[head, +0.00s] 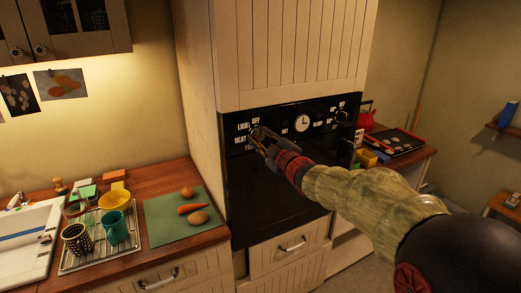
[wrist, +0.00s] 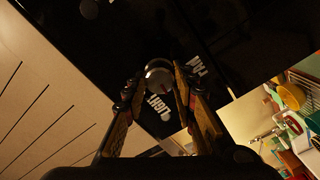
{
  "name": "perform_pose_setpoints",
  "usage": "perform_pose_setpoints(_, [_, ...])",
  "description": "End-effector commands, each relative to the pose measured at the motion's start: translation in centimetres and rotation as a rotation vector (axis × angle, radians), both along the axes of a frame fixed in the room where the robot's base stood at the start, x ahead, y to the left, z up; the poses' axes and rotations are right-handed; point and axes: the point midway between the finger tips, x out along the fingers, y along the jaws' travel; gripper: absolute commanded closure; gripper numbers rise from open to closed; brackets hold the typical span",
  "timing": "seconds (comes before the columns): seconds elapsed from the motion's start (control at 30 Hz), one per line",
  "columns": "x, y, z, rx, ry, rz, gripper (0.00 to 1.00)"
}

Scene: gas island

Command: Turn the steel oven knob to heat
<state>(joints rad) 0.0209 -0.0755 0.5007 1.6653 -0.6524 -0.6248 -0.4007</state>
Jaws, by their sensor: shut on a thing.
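The oven's black control panel (head: 285,123) is at the upper front of the oven. The steel knob (wrist: 159,75) sits between my fingertips in the wrist view, a round metal cap with a small reddish mark on its lower right. My gripper (wrist: 157,80) is shut on the knob, one finger on each side. In the head view my gripper (head: 258,136) reaches the left end of the panel and mostly hides the knob. White lettering for light, off and heat shows around it. I cannot tell for certain which label the knob points to.
A clock dial (head: 303,123) and more labels are on the panel to the right. The left counter holds a green board (head: 180,226) with vegetables, and a dish rack (head: 98,252) with cups. A red kettle (head: 366,116) and a dark tray (head: 397,141) stand on the right counter.

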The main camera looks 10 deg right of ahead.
Motion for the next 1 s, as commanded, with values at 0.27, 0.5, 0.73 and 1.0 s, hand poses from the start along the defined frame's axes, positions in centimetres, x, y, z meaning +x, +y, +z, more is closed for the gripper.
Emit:
perform_pose_setpoints(0.27, [-0.01, 0.06, -0.46, -0.187, -0.067, 0.0, 0.98])
perform_pose_setpoints(0.5, [-0.01, 0.07, -0.31, -0.282, -0.1, 0.0, 0.98])
perform_pose_setpoints(0.73, [-0.02, 0.09, -0.19, -0.318, -0.113, 0.001, 0.98])
perform_pose_setpoints(1.0, [-0.02, 0.1, -0.15, -0.322, -0.113, 0.002, 0.98])
